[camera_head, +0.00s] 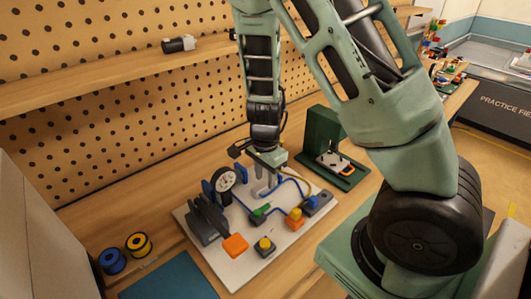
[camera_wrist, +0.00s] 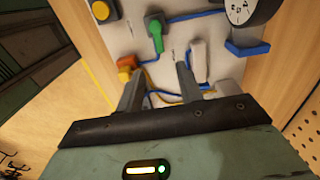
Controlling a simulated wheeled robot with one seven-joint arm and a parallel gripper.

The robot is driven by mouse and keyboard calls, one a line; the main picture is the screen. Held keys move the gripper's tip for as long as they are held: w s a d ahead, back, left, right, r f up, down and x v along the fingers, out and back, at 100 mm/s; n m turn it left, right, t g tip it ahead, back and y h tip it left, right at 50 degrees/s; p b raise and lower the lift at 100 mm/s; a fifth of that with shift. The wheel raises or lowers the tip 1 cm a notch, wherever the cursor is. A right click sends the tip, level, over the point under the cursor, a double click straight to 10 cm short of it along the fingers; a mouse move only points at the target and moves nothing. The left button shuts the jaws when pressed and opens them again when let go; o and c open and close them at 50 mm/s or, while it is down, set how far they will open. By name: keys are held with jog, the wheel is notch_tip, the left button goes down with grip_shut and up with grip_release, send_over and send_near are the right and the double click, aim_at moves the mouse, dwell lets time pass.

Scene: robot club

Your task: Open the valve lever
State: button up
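The green valve lever (camera_head: 260,210) is on a light board (camera_head: 190,232), in front of the gauge. In the wrist view the green lever (camera_wrist: 156,38) stands on a dark block, beyond my fingertips. My gripper (camera_head: 268,182) points down over the board, behind the lever. In the wrist view my gripper (camera_wrist: 161,72) has its fingers apart with nothing held between them. The lever is outside the gap, apart from the fingers. A pale post (camera_wrist: 199,62) stands close beside the right finger.
The round gauge (camera_head: 225,179) is beside my gripper. Blue hose (camera_head: 300,183) loops across the board. An orange block with a yellow top (camera_head: 295,219) is at right, and a yellow button (camera_head: 265,244) in front. A dark green fixture (camera_head: 322,136) stands behind right.

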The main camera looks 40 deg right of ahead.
notch_tip(320, 180, up, 7)
jog(key=p, duration=0.1)
jog(key=shift+f, duration=0.15)
dwell(0.5)
jog(key=s+a+n+y+b, duration=0.2)
jog(key=s+a+n+b, duration=0.25)
jog(key=a+n, duration=0.65)
jog(key=s+a+r+n+h+b, duration=0.1)
jog(key=s+a+r+n+b, duration=0.2)
jog(key=s+a+n, duration=0.8)
jog(key=s+n, duration=0.3)
jog(key=shift+b, duration=0.4)
